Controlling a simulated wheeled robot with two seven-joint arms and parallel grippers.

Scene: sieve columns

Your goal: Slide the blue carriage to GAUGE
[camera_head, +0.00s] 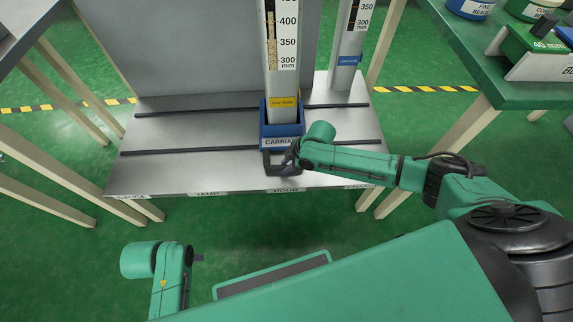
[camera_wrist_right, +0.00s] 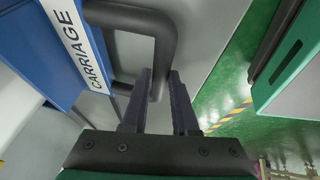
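The blue carriage (camera_head: 283,130) stands on the grey metal table, between two dark rails, above the label that seems to read POUR (camera_head: 286,190). It holds a tall white column with a mm scale and a yellow tag. Its dark handle (camera_wrist_right: 165,45) sticks out at the front. My right gripper (camera_wrist_right: 161,85) has one finger on each side of the handle bar and looks shut on it; it also shows in the head view (camera_head: 284,162).
A second column (camera_head: 349,45) with a blue tag stands at the back right. The dark front rail (camera_head: 200,150) runs left and right of the carriage, and the table is bare there. A green side table (camera_head: 480,85) with tubs and a box stands at the right.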

